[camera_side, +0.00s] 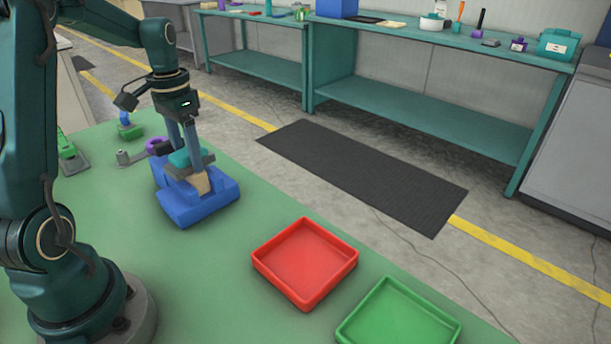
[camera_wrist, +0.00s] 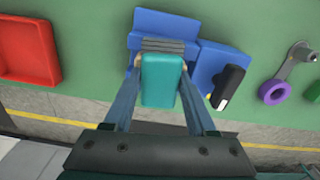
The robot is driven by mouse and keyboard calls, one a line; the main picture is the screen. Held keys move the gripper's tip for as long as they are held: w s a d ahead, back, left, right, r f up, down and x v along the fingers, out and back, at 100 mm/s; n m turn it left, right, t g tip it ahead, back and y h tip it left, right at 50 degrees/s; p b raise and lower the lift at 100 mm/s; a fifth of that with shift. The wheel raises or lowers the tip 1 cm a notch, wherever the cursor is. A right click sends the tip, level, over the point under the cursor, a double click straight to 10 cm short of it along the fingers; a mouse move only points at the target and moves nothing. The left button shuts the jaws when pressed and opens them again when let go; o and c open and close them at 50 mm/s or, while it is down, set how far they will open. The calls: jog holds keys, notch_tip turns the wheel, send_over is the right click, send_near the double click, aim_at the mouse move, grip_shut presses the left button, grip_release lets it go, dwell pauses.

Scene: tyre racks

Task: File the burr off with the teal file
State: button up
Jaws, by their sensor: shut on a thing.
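The teal file (camera_side: 186,158) is between the two fingers of my gripper (camera_side: 193,172), which is shut on it. In the wrist view, my gripper (camera_wrist: 162,66) has a fingertip on each side of the teal body (camera_wrist: 163,82). A grey ribbed part (camera_wrist: 168,46) shows at the far end of the teal body. The file is low over a blue fixture (camera_side: 197,207), which also shows in the wrist view (camera_wrist: 150,22). I cannot tell whether the file touches the fixture. I cannot make out the burr, and the file and fingers cover part of the fixture.
A black-handled piece (camera_wrist: 232,80) lies at the fixture's right side in the wrist view. A purple ring (camera_wrist: 274,91) and a grey bracket (camera_wrist: 300,58) lie beyond it. A red tray (camera_side: 305,262) and a green tray (camera_side: 400,320) stand apart; the green mat between is clear.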

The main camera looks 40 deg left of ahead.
jog(key=shift+a, duration=0.6)
jog(key=shift+d, duration=1.2)
jog(key=shift+a+f, duration=0.15)
jog(key=shift+a, duration=1.05)
jog(key=shift+d, duration=1.25)
jog(key=shift+a, duration=1.25)
jog(key=shift+d, duration=0.65)
jog(key=shift+r, duration=3.6)
